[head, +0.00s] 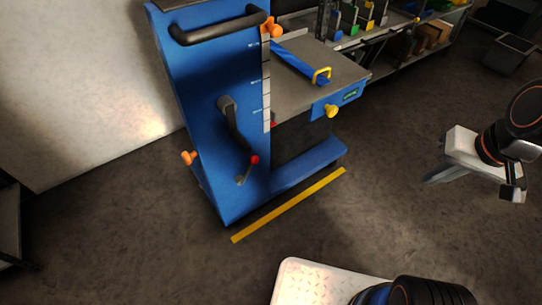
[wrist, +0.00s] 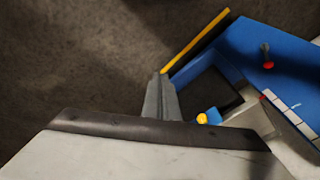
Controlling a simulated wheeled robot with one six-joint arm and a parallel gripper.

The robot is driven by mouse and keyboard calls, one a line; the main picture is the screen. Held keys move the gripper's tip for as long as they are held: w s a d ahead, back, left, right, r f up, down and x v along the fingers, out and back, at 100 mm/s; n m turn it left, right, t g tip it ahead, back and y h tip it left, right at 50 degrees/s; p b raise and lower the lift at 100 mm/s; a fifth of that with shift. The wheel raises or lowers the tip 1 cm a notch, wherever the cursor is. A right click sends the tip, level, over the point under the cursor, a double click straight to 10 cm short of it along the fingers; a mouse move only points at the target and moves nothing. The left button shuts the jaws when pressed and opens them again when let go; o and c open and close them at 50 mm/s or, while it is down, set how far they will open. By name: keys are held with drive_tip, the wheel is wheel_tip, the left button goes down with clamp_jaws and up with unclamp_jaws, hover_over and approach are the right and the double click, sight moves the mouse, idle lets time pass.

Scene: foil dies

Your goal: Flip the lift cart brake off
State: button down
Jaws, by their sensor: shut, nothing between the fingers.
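The blue lift cart (head: 205,75) stands left of centre in the head view. Low on its column is a short metal lever with a red knob (head: 254,160); I cannot read a label marking it as the brake. The lever's red knob also shows at upper right in the wrist view (wrist: 268,65). My gripper (head: 428,180) is at the right of the head view, well apart from the cart, its grey fingers pointing left. In the wrist view the fingers (wrist: 158,77) are together and empty, with floor beyond them.
A black crank (head: 236,125) sits above the lever. Orange handles (head: 188,157) stick out from the cart. A yellow floor line (head: 290,204) runs before the cart. Shelving (head: 400,40) stands behind. Floor between gripper and cart is clear.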

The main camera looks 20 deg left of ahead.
drive_tip(key=w+a+f+m+g+y, duration=0.3)
drive_tip(key=w+a+f+m, duration=0.1)
drive_tip(key=a, duration=0.5)
drive_tip(key=w+a+f+m+g+y, duration=0.3)
drive_tip(key=w+a+f, duration=0.4)
drive_tip(key=a, duration=0.3)
drive_tip(key=w+a+f+m+g+y, duration=0.3)
drive_tip(key=w+a+f+m, duration=0.3)
drive_tip(key=a, duration=0.3)
drive_tip(key=shift+a+f+y, duration=0.25)
drive_tip(key=shift+y, duration=0.15)
drive_tip(key=shift+s+a, duration=0.1)
drive_tip(key=a+r+x, duration=0.1)
drive_tip(key=r+x, duration=0.1)
drive_tip(key=x, duration=1)
drive_tip(key=shift+s+a, duration=0.15)
drive_tip(key=shift+a, duration=0.25)
drive_tip(key=shift+r, duration=0.1)
